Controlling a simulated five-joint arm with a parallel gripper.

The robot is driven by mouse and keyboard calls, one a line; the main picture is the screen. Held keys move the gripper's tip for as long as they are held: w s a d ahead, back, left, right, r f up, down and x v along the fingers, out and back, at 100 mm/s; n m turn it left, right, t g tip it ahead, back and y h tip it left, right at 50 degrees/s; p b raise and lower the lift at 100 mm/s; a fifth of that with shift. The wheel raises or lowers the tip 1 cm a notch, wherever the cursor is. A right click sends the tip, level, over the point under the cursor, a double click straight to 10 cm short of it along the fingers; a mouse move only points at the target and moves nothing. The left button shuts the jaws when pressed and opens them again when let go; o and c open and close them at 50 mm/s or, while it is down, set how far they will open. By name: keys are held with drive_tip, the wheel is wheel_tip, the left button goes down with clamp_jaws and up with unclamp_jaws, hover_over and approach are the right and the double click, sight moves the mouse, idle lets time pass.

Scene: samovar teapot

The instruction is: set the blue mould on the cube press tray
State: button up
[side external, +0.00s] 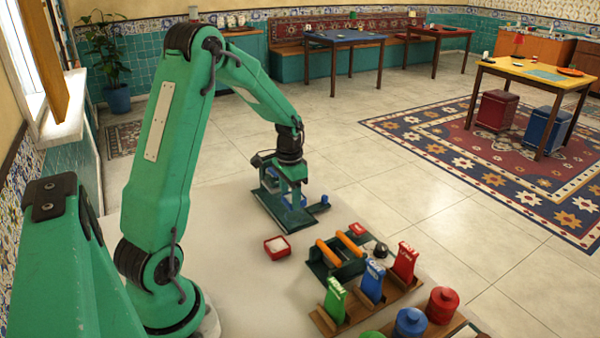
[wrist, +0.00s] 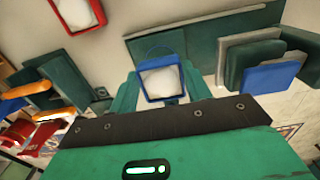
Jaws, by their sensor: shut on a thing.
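The blue mould (wrist: 148,96) is a small square frame filled with white material. In the wrist view it sits between the green fingers of my gripper (side external: 287,186), which is shut on it. The dark green cube press tray (wrist: 198,38) lies just beyond and below the mould. In the side view the press (side external: 297,224) stands on the counter under my gripper. Whether the mould touches the tray I cannot tell. The press's upright blocks and blue part (wrist: 271,75) are to the right in the wrist view.
A red mould (side external: 277,253) with white filling stands on the counter in front of the press. A green rack with orange bars (side external: 327,252), red, blue and green upright holders (side external: 373,281) and lidded jars (side external: 410,323) stand to the right. The counter left of the red mould is clear.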

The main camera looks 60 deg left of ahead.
sight(290, 205)
drive_tip(key=shift+f, duration=2)
drive_tip(key=shift+f, duration=0.1)
drive_tip(key=o, duration=1)
drive_tip(key=shift+c, duration=0.2)
wheel_tip(290, 205, up, 12)
